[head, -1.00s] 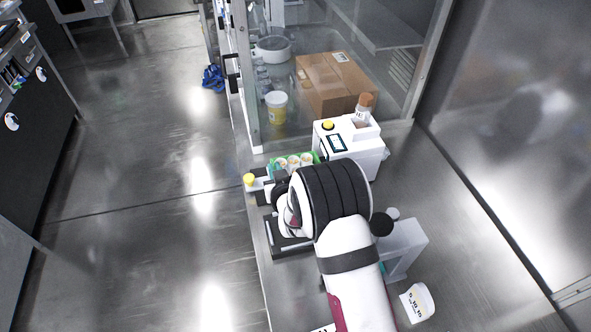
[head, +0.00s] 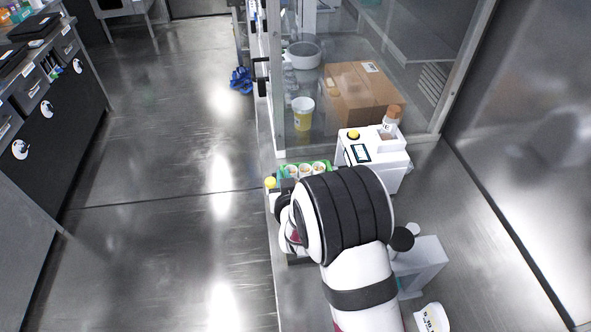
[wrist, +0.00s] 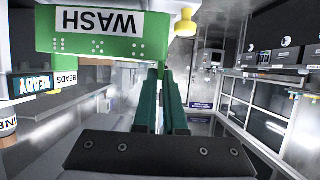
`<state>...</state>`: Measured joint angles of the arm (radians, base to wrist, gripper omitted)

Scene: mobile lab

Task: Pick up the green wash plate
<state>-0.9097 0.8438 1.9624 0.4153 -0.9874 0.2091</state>
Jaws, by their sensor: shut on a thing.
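The green wash plate (wrist: 100,48) fills the upper left of the wrist view. Its white WASH label shows upside down. My gripper (wrist: 163,75) has dark green fingers close together, shut on the plate near its right part.
A white device (head: 372,155) with a yellow button stands right of the green rack. A yellow knob (wrist: 186,27) is close to the plate. A white tub (head: 432,318) stands at the front. A cardboard box (head: 362,93) is behind glass.

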